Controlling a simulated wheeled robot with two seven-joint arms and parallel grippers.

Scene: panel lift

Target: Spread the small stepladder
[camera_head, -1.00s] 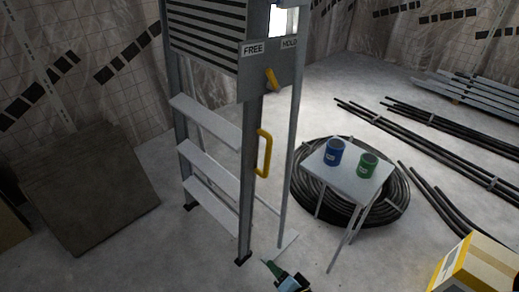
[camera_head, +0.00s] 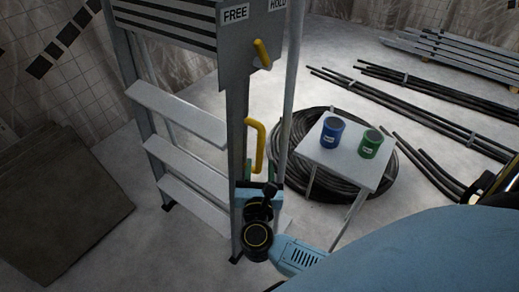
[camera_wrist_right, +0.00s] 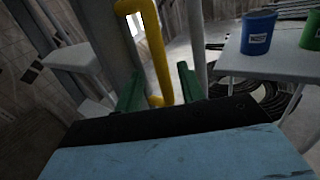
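The small stepladder (camera_head: 185,160) stands upright with grey rails and flat light steps. A yellow handle (camera_head: 259,140) is on its right front rail; it also shows in the wrist view (camera_wrist_right: 156,45). Above it, a panel (camera_head: 238,50) marked FREE and HOLD carries a short yellow lever (camera_head: 261,52), its top leaning toward FREE. My right gripper (camera_head: 259,172) is at the handle's lower part. In the wrist view its green fingers (camera_wrist_right: 158,80) are apart, with the handle between them and gaps visible on both sides. My left gripper is not in view.
A small white table (camera_head: 345,165) with a blue can (camera_head: 332,132) and a green can (camera_head: 370,144) stands right of the ladder, before a black hose coil (camera_head: 292,135). A brown board (camera_head: 70,215) is at left. Dark pipes (camera_head: 400,110) lie behind right.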

